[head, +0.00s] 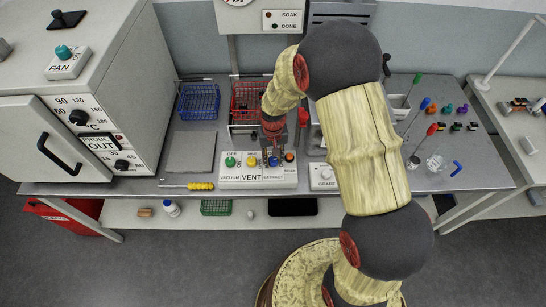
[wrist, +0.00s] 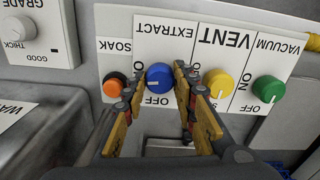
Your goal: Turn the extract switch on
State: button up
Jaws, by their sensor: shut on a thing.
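The extract switch is a round blue knob (wrist: 159,76) on a white panel, under the word EXTRACT in the wrist view. My gripper (wrist: 157,84) has one finger on each side of the knob and is shut on it. A small pale mark shows at the knob's lower left; its exact direction is hard to read. The word OFF stands just below the knob, and my left finger covers the area beside it. In the head view my gripper (head: 272,160) points down at the panel (head: 230,182), and the knob is mostly hidden.
A yellow VENT knob (wrist: 217,82) sits close to my right finger, with a green VACUUM knob (wrist: 268,88) beyond. An orange SOAK button (wrist: 113,86) is close to my left finger. A grade dial (head: 325,175) stands right of the panel, and a yellow screwdriver (head: 200,186) lies left.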

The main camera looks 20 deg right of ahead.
aim_at(273, 159)
jog(key=shift+m, duration=0.7)
jog(key=o, duration=1.1)
jog(key=shift+o, duration=0.3)
notch_tip(273, 159, up, 12)
dwell(0.4)
